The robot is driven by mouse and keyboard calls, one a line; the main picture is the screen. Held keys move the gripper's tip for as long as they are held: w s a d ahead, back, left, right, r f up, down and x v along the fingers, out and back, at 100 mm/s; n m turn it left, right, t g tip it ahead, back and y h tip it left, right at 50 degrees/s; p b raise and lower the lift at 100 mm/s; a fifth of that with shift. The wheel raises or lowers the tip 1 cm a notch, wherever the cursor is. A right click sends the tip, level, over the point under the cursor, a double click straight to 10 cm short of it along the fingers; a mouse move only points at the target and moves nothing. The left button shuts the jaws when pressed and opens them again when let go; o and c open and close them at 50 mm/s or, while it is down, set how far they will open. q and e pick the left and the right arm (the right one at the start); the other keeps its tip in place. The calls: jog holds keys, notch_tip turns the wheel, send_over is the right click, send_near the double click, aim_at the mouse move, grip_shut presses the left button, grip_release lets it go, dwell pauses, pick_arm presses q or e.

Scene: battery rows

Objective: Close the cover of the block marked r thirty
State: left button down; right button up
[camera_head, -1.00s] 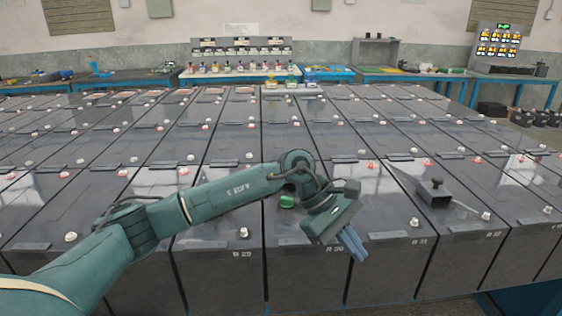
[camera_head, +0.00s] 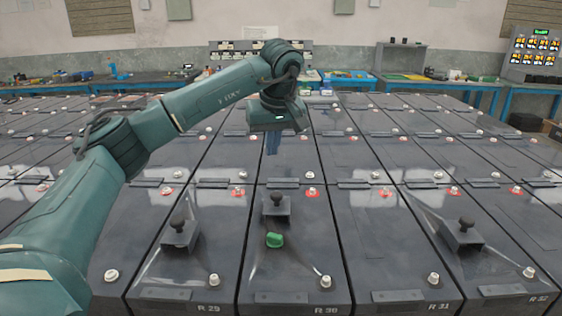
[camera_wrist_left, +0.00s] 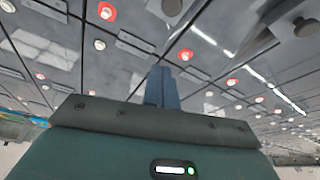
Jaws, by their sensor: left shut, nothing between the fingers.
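The block marked R 30 (camera_head: 300,283) stands in the front row, near the middle of the head view. On its top are a green cap-like piece (camera_head: 274,240) and, behind it, a dark square piece with a black knob (camera_head: 277,206). I cannot tell which part is the cover or whether it is open. My left gripper (camera_head: 272,144) is raised behind these pieces, over the row behind, with its blue fingers pointing down, shut and empty. The fingers also show in the left wrist view (camera_wrist_left: 162,88). My right gripper is out of view.
Similar knobbed pieces stand on R 29 (camera_head: 180,235) and the block marked R 32 (camera_head: 461,235). R 31 (camera_head: 395,255) has no knobbed piece. Small white terminals (camera_head: 326,282) rise from the block tops. Benches (camera_head: 380,82) line the back wall.

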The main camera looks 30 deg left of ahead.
aim_at(277, 204)
pick_arm(q)
jog(key=x, duration=0.8)
jog(key=shift+s+f+p, duration=0.15)
jog(key=shift+s+p, duration=0.05)
jog(key=shift+p, duration=0.1)
jog(key=shift+s+d+f+p, duration=0.35)
jog(key=shift+s+d, duration=0.4)
jog(key=shift+d, duration=0.2)
jog(key=shift+s+d, duration=0.45)
jog(key=shift+d, duration=0.05)
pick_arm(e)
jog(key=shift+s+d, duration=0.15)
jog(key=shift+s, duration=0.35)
